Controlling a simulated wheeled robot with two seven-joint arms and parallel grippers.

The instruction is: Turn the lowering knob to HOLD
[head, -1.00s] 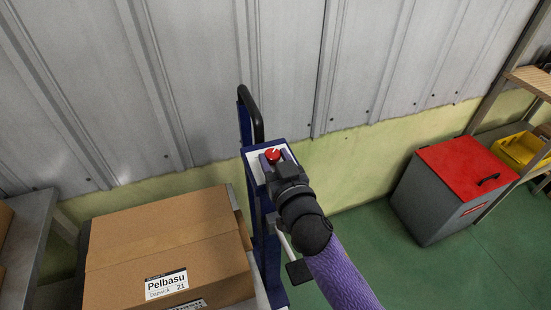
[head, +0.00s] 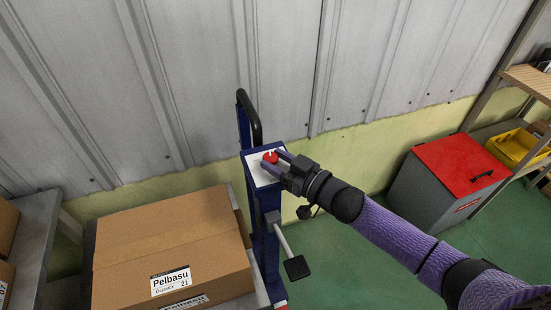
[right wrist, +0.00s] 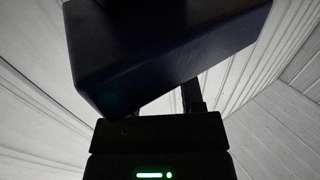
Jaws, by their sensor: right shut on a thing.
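The red lowering knob (head: 270,157) sits on the white plate (head: 256,171) on top of the blue lift's post (head: 265,240) in the head view. My right gripper (head: 276,158) reaches in from the right and is shut on the knob, its fingers on either side. A small light mark shows on top of the knob; any lettering on the plate is too small to read. In the right wrist view the dark control box (right wrist: 170,60) fills the upper middle and the fingertips are hidden behind it. My left gripper is not in view.
A large cardboard box (head: 165,235) stands left of the post. A black handle (head: 250,115) rises behind the plate, and a pedal (head: 297,268) sticks out below. A grey bin with a red lid (head: 460,165) stands at right, by shelves with a yellow tray (head: 517,147). A corrugated wall is behind.

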